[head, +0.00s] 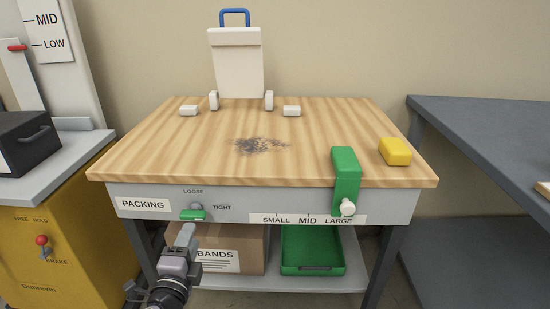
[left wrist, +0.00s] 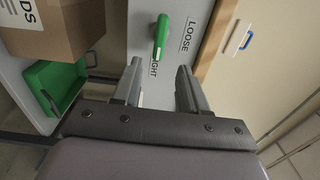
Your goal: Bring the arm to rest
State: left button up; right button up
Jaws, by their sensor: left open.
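My left gripper (head: 184,238) is in front of the packing bench, low at its left, below the green LOOSE/TIGHT lever (head: 193,214). In the left wrist view its two fingers (left wrist: 158,72) stand apart with nothing between them. The same green lever (left wrist: 161,38) shows beyond the fingertips, apart from them. My right gripper is in neither view.
The wooden bench top (head: 190,150) has a dark smudge (head: 258,145). A green slider (head: 345,175) sits near LARGE, beside a yellow block (head: 395,151). Below are a cardboard box (head: 245,240) and green tray (head: 313,269). A grey table (head: 490,130) stands right.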

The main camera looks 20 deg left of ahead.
pick_arm(q)
jog(key=s+d+f+n+g+h, duration=0.3)
jog(key=s+d+f+n+g, duration=0.1)
jog(key=s+d+f+n, duration=0.35)
jog(key=s+d+f+n+g+h, duration=0.35)
jog(key=s+f+n, duration=0.25)
jog(key=s+f, duration=0.3)
notch_tip(320, 180, up, 16)
jog(key=s+p, duration=0.2)
jog(key=p, duration=1.5)
jog(key=shift+p, duration=0.3)
jog(key=shift+a, duration=0.1)
